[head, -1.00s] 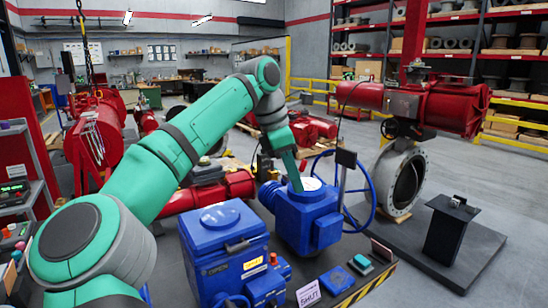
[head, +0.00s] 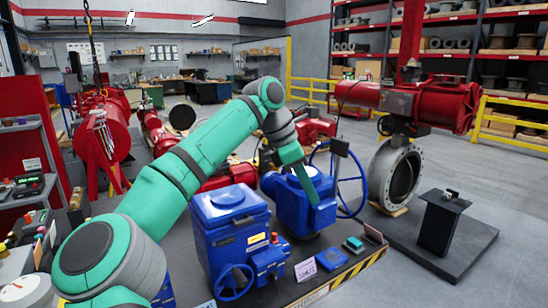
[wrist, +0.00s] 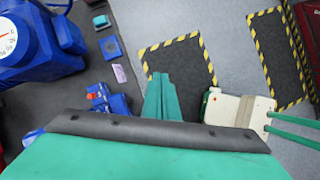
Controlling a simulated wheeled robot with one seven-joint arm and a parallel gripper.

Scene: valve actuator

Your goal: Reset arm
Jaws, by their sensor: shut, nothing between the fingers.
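My teal arm reaches from the lower left and bends down at its far end. My gripper (head: 311,198) hangs in front of the blue valve gearbox (head: 291,215) in the head view and hides part of it. I cannot tell from there whether it touches. In the wrist view my gripper (wrist: 160,79) is shut and empty, pointing above the floor, apart from the gearbox (wrist: 40,45) at upper left. The blue handwheel (head: 351,180) stands behind the gearbox.
A blue actuator box (head: 231,235) stands on the dark bench, beside a small sign (head: 306,269) and a blue block (head: 331,259). A black pedestal (head: 440,225) and a grey flanged valve (head: 401,177) stand at right. A yellow-black floor mat (wrist: 180,60) shows in the wrist view.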

